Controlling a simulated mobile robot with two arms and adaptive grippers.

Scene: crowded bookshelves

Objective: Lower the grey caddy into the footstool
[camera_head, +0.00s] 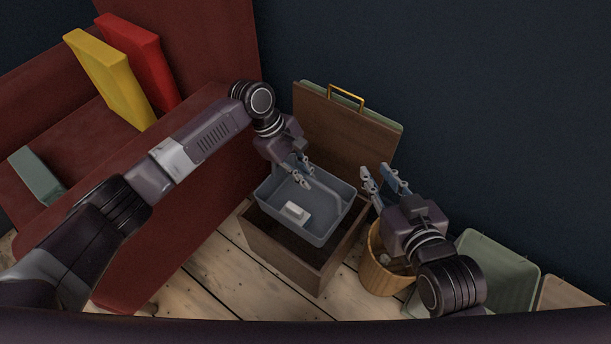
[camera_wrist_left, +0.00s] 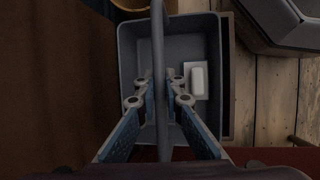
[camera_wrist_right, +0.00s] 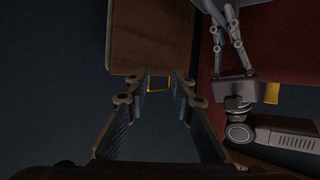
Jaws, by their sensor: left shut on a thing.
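The grey caddy (camera_head: 332,229) is a shallow open tub with a thin handle (camera_wrist_left: 158,60) and a small white block (camera_head: 295,211) inside. It hangs at the mouth of the open wooden footstool (camera_head: 283,258), tilted a little, and covers much of the opening. My left gripper (camera_head: 303,179) is above the tub, shut on its handle; the left wrist view shows the handle between the fingers (camera_wrist_left: 166,78). My right gripper (camera_head: 384,178) is open and empty to the right of the caddy, facing the raised lid.
The footstool's lid (camera_head: 340,130) stands open behind, with a brass handle (camera_head: 346,95). A red shelf (camera_head: 190,190) with books borders the left.

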